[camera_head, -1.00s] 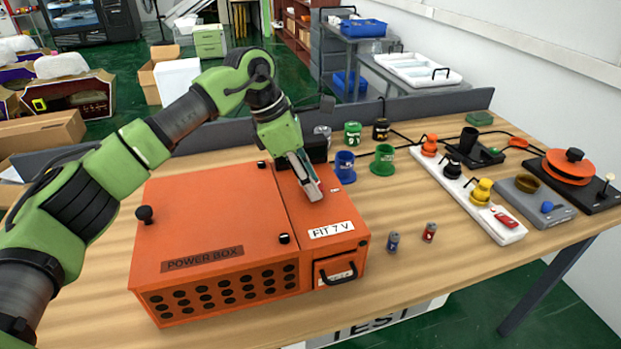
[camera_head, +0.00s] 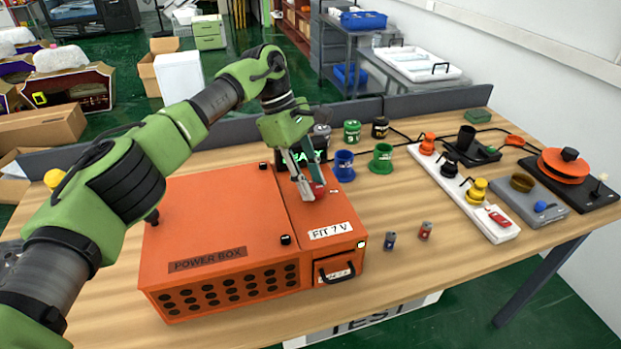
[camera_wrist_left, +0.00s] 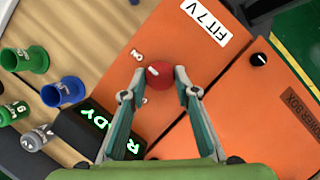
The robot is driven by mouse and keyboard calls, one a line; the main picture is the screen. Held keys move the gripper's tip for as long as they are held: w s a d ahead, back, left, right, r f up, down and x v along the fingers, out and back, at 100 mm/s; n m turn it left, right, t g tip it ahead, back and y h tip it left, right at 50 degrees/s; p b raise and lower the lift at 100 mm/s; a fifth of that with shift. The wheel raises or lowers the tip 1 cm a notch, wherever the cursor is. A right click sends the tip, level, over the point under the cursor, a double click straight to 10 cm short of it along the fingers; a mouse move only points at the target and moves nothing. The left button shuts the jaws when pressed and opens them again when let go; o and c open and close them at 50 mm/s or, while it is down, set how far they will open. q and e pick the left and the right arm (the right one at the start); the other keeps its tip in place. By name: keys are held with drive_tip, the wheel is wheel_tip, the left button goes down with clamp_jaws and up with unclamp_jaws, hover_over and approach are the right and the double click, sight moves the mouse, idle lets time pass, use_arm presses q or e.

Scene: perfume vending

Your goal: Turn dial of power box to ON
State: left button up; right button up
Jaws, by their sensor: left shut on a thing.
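The orange power box (camera_head: 215,215) stands on the wooden table, with a POWER BOX label and a FIT 7 V label on its top. The red dial (camera_wrist_left: 160,78) is on its narrow right section. My left gripper (camera_head: 312,192) comes from above and is shut on the dial, one finger on each side in the wrist view. The dial's white mark points to the upper left, toward the ON label (camera_wrist_left: 137,54). A second label below is partly hidden. A small black display (camera_wrist_left: 93,128) glows green with READY. My right gripper is not in view.
Blue (camera_head: 343,166) and green (camera_head: 381,158) holders stand right of the box, with two small batteries (camera_head: 390,240) nearer the front. A white power strip (camera_head: 490,218) with coloured plugs lies further right. A grey partition runs along the table's back.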

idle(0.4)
use_arm(q)
drive_tip(key=o, duration=1.1)
drive_tip(key=v, duration=0.7)
drive_tip(key=shift+w+r, duration=0.15)
drive_tip(key=shift+r, duration=0.05)
drive_tip(key=shift+a, duration=0.1)
